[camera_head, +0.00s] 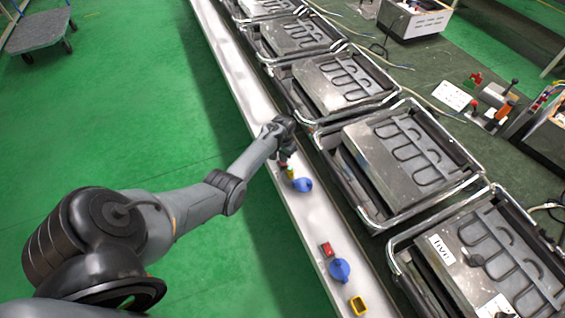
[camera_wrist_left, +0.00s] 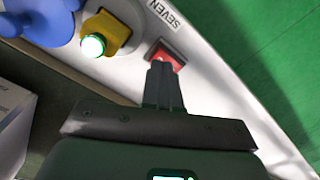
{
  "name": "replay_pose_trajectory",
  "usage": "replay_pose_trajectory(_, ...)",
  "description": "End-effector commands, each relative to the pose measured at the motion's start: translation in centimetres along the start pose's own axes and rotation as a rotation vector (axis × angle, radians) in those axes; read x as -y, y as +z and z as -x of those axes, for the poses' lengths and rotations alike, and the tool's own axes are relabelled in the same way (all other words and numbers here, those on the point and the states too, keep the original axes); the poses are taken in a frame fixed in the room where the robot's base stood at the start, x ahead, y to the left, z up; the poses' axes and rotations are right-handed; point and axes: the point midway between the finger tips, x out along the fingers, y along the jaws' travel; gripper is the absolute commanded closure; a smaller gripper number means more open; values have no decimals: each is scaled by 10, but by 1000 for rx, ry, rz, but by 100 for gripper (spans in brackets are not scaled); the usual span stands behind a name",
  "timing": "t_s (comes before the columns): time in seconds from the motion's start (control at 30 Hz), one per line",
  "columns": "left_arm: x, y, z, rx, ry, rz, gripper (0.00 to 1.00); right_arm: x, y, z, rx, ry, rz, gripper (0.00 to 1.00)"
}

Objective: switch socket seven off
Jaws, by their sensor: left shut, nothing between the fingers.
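In the left wrist view, the socket group beside the "SEVEN" label (camera_wrist_left: 164,13) shows a red square switch (camera_wrist_left: 172,52), a yellow housing (camera_wrist_left: 118,30) with a lit green button (camera_wrist_left: 93,45), and a blue socket cover (camera_wrist_left: 38,18). My left gripper (camera_wrist_left: 163,68) is shut and empty. Its fingertips are at the red switch and hide part of it; I cannot tell whether they touch it. In the head view, my left gripper (camera_head: 283,153) is at the white rail, just beyond the blue cover (camera_head: 302,185). The right gripper is not in view.
Another group on the white rail (camera_head: 300,220) has a red switch (camera_head: 327,249), a blue cover (camera_head: 339,270) and a yellow housing (camera_head: 358,305). Metal trays with heating elements (camera_head: 410,150) line the bench right of the rail.

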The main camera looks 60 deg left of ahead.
Motion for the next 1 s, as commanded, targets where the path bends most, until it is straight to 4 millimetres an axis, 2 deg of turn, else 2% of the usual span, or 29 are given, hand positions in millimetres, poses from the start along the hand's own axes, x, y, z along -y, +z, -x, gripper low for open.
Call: replay_pose_trajectory(1.0, 0, 0, -14, 0, 0, 0, 100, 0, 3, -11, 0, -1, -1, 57)
